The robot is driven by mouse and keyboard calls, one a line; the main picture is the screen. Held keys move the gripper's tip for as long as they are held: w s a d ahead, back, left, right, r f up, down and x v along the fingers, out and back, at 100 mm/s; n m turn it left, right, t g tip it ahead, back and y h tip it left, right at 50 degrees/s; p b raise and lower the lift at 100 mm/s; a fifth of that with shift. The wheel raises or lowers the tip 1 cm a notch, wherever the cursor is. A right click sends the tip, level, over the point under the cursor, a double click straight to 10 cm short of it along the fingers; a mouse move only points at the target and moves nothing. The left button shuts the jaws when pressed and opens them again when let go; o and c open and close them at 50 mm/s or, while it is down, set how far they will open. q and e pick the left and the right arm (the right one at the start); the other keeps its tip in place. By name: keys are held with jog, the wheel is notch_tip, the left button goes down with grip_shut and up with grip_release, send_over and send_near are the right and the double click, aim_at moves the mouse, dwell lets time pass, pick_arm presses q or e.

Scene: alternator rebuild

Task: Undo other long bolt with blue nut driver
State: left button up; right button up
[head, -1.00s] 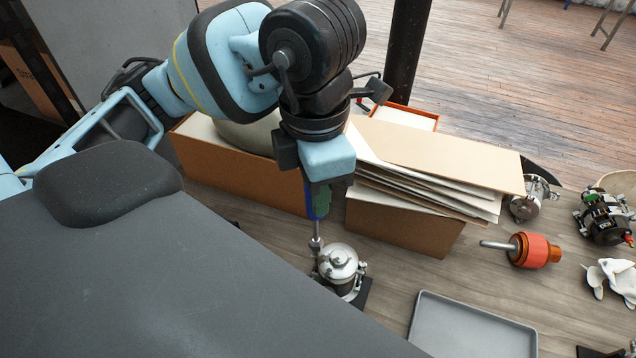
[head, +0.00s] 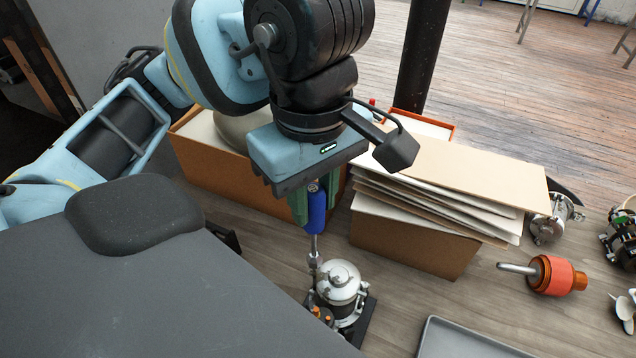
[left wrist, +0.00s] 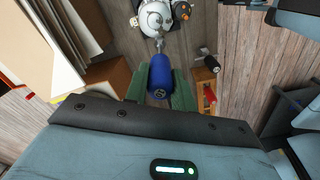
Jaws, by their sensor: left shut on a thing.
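My left gripper (head: 308,206) points down and is shut on the blue handle of the nut driver (head: 317,211). Its green fingers flank the blue handle, which also shows in the left wrist view (left wrist: 161,75). The metal shaft runs down to the left side of the silver alternator (head: 340,284), where its socket end meets or nearly meets a bolt; I cannot tell if it is seated. The alternator stands upright on a dark base (head: 366,318). It also shows at the top of the left wrist view (left wrist: 155,17). My right gripper is not in view.
A brown box topped with cardboard sheets (head: 450,190) stands right of my left gripper, another box (head: 225,175) behind it. Bare table lies between the alternator and tray.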

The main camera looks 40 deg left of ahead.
pick_arm(q)
jog(key=shift+m, duration=0.9)
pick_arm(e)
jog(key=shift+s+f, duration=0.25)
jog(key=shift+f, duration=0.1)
pick_arm(q)
jog(key=shift+f+b, duration=0.3)
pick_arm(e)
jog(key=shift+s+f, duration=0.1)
pick_arm(q)
jog(key=shift+f, duration=0.25)
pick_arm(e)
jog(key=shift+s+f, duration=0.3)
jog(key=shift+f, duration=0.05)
